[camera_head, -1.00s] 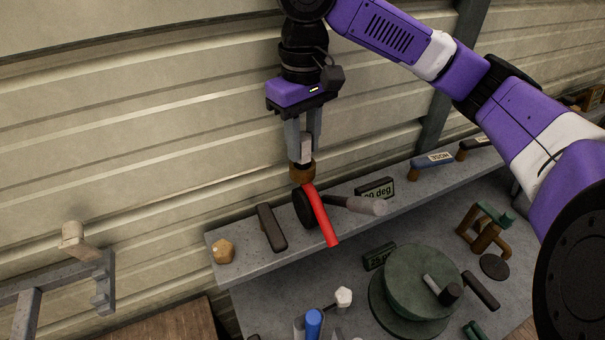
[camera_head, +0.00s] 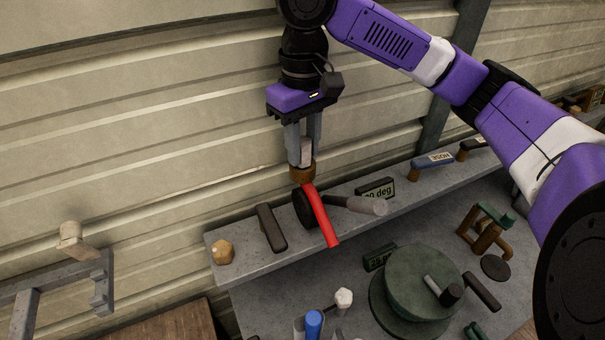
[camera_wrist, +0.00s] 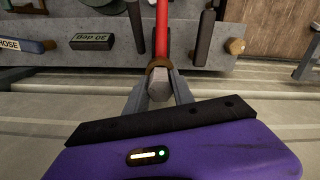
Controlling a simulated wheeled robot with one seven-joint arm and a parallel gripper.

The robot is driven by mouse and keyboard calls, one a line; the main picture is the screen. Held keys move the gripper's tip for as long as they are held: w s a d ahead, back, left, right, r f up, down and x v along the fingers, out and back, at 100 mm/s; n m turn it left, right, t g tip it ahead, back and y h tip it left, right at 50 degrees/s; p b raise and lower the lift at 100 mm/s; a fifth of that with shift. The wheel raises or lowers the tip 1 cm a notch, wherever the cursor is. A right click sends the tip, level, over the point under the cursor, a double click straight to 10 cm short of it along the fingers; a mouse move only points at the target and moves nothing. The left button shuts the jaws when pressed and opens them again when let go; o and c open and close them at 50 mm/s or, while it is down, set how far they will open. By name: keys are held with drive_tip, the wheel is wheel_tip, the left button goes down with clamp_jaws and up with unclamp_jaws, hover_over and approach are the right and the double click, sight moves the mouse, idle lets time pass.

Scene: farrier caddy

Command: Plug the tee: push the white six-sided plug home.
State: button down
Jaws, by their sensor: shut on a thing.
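My gripper (camera_head: 302,160) points down above the upper grey shelf and is shut on a pale six-sided plug (camera_head: 305,150). In the wrist view, the plug's grey-looking end (camera_wrist: 158,86) sits between the fingers. A brown ring (camera_head: 303,173) surrounds the plug's lower end; it also shows in the wrist view (camera_wrist: 159,65). The ring stands just behind a red bar (camera_head: 320,215) and a dark disc (camera_head: 304,208). I cannot tell how deep the plug sits, or whether the ring belongs to the tee.
A dark bar (camera_head: 271,227) and a brass-coloured piece (camera_head: 223,252) lie to the left on the shelf (camera_head: 240,268). A grey cylinder (camera_head: 366,206) and label block (camera_head: 377,188) are close on the right. A green round stand (camera_head: 420,280) is below. The ribbed wall is close behind.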

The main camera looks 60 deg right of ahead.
drive_tip(key=shift+f, duration=0.1)
drive_tip(key=c, duration=1)
unclamp_jaws()
wheel_tip(320, 180, up, 8)
drive_tip(key=shift+f+b, duration=0.1)
drive_tip(key=shift+b, duration=0.35)
wheel_tip(320, 180, up, 3)
drive_tip(key=p, duration=0.2)
drive_tip(key=shift+f+p, duration=0.15)
drive_tip(key=shift+p, duration=0.2)
drive_tip(key=shift+r, duration=0.9)
